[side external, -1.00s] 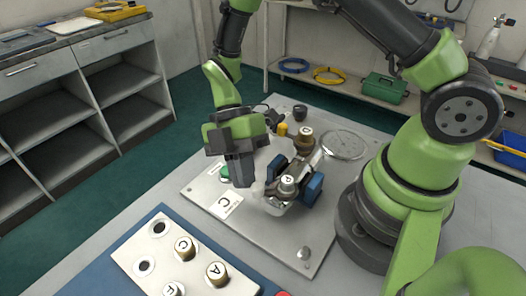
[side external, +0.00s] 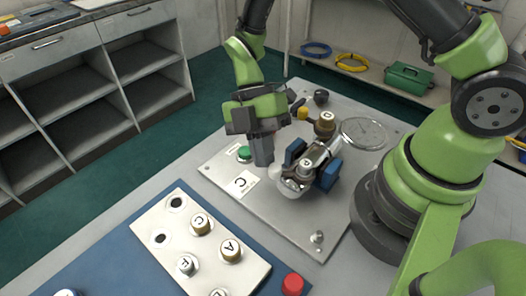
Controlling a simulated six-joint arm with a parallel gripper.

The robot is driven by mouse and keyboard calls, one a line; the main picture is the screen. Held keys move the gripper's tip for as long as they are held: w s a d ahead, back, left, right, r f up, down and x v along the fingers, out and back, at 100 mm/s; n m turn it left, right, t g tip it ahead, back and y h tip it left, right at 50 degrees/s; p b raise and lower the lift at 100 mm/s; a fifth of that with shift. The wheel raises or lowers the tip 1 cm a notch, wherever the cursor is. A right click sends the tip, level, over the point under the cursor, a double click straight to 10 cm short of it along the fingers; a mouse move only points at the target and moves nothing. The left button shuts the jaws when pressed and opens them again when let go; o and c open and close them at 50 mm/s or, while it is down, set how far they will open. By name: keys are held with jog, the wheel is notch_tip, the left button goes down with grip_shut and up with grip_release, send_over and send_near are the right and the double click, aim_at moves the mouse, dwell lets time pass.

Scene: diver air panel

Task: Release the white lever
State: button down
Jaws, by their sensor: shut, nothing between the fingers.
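A pale, whitish part (side external: 281,177), which seems to be the white lever, sticks out on the left of the clamp-like fitting on the grey panel (side external: 285,222). My gripper (side external: 263,162) points down with its fingers together and empty, just left of this part. I cannot tell whether the fingertips touch it, and they hide some of the panel behind. The fitting has a silver cylinder (side external: 318,156) between two blue blocks (side external: 328,175) and a silver lettered knob (side external: 305,169).
The panel's front is mostly clear.

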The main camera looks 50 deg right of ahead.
jog(key=shift+s+d+f+g, duration=0.1)
jog(key=shift+s+d+g, duration=0.15)
jog(key=shift+s, duration=0.4)
jog(key=shift+w, duration=0.55)
jog(key=w, duration=0.4)
jog(key=shift+w, duration=0.2)
jog(key=s+v, duration=0.1)
jog(key=v, duration=0.9)
jog(key=shift+d, duration=0.35)
jog(key=shift+s, duration=0.1)
